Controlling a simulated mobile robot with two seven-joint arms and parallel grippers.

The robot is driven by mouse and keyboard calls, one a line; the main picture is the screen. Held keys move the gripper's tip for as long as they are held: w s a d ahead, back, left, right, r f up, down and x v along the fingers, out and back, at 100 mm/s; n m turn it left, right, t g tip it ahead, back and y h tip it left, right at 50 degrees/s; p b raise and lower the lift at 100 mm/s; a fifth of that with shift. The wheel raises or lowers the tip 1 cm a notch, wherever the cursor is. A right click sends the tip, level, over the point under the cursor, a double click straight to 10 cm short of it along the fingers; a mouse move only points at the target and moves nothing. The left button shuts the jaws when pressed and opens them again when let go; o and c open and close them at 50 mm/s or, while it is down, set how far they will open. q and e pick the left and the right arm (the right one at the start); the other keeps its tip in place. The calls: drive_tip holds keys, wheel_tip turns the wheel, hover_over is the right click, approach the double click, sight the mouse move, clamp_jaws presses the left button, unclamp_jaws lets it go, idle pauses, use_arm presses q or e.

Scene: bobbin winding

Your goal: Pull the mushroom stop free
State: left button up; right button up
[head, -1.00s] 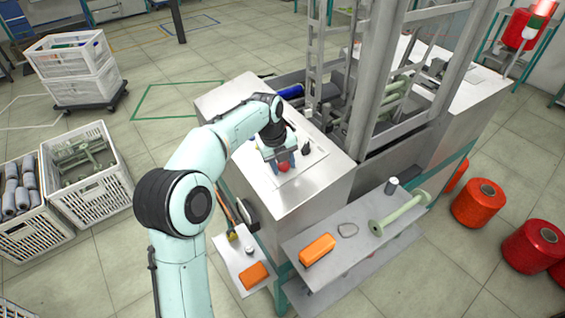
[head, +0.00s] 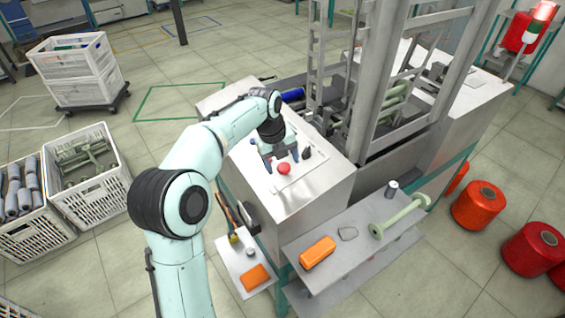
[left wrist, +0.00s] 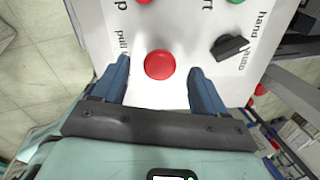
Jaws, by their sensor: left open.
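The red mushroom stop (head: 284,168) sits on the light panel on top of the machine cabinet. It also shows as a round red cap in the left wrist view (left wrist: 160,65), beside the printed word "pull". My left gripper (head: 282,160) is open just above the panel. In the left wrist view its two blue fingers (left wrist: 158,78) stand apart, one on either side of the cap, with clear gaps, and nothing is between them in contact. My right gripper is in neither view.
A black selector knob (left wrist: 231,46) marked "hand" and "auto" stands close to the right finger. Red and green buttons show at the panel's far edge. The machine's metal frame (head: 370,90) rises right of the panel. A lower shelf (head: 335,275) holds an orange block and a spool.

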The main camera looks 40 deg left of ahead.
use_arm(q)
drive_tip(key=shift+p+v, duration=0.5)
drive_tip(key=shift+v, duration=1.9)
drive_tip(key=shift+r, duration=0.3)
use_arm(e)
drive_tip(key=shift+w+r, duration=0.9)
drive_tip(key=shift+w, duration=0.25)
